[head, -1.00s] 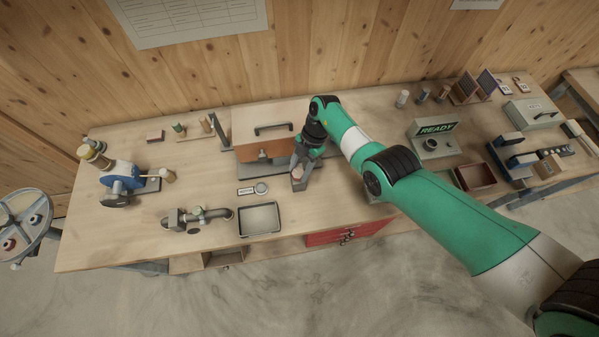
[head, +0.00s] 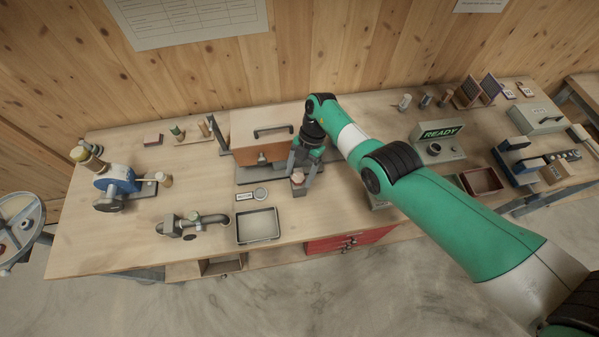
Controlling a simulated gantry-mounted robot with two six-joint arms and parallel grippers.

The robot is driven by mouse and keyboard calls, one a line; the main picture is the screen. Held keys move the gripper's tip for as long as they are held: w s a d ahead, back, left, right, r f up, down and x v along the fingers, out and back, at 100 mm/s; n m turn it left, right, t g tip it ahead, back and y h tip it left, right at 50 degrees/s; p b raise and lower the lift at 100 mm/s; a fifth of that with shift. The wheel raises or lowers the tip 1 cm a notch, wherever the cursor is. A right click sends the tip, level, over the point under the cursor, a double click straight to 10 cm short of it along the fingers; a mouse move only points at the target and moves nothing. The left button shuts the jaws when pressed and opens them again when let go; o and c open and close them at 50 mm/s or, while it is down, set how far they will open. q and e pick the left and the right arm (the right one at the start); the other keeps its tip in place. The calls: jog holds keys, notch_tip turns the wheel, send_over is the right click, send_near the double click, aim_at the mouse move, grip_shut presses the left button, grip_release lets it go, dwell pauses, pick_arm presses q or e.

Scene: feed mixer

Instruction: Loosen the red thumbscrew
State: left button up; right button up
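My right gripper (head: 301,171) points down at the front right corner of the box with a dark handle (head: 272,132). Its two fingers are spread apart. A small post with a reddish top (head: 298,178) stands between and just below the fingertips; this may be the red thumbscrew, but it is too small to be sure. I cannot tell whether the fingers touch it. My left gripper is not in view.
A label plate and round disc (head: 261,194) and a shallow grey tray (head: 258,226) lie left of the gripper. A pipe fitting (head: 193,224) and a blue machine (head: 117,181) stand further left. My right arm crosses the bench before the READY box (head: 437,148).

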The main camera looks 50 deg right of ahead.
jog(key=p+v, duration=0.3)
jog(key=v, duration=0.8)
jog(key=shift+d+r, duration=0.15)
jog(key=shift+r, duration=0.15)
jog(key=shift+f, duration=0.1)
